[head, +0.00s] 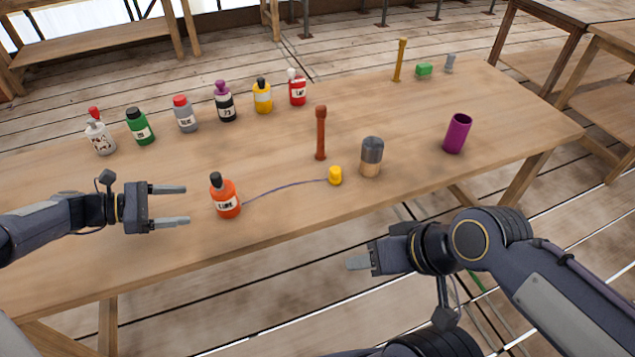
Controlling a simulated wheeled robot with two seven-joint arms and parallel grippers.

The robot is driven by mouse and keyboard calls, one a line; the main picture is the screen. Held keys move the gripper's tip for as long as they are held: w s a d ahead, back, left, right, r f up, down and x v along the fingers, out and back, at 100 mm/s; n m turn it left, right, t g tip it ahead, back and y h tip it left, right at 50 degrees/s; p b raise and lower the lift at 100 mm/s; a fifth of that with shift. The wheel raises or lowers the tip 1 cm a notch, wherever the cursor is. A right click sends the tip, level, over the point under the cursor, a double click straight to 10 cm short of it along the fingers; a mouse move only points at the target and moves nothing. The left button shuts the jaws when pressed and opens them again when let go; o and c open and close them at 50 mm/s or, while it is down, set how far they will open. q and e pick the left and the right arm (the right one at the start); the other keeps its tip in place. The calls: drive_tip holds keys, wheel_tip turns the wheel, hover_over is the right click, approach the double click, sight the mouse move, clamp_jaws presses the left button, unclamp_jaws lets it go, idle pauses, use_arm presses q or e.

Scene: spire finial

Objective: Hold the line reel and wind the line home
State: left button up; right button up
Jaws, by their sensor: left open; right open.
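The line reel (227,203) is an orange-red bottle-shaped body with a dark top and a white label, upright on the table. A thin bluish line (285,187) runs from it across the table to a small yellow piece (335,176) on the right. My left gripper (188,205) is open and empty, just left of the reel, its fingers pointing at it without visibly touching. My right gripper (358,263) is in front of the table's near edge, away from the reel and line; its fingers overlap in this view.
A row of several bottles (186,117) stands at the back left of the table (270,235). A brown post (320,135), a grey-and-wood cylinder (371,160) and a purple cup (457,135) stand to the right. A yellow post (400,62) and green block (424,70) are farther back.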

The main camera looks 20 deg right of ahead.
sight(216, 204)
use_arm(q)
drive_tip(key=shift+w+d+f+n, duration=0.15)
drive_tip(key=shift+w+f, duration=0.05)
drive_tip(key=shift+f, duration=0.25)
drive_tip(key=shift+w+d+f+n, duration=0.15)
drive_tip(key=shift+f, duration=0.25)
drive_tip(key=b+x, duration=0.2)
drive_tip(key=x, duration=0.6)
drive_tip(key=shift+d+b, duration=0.2)
drive_tip(key=shift+b, duration=0.1)
drive_tip(key=shift+d+f, duration=0.1)
drive_tip(key=shift+d, duration=0.6)
drive_tip(key=c, duration=0.7)
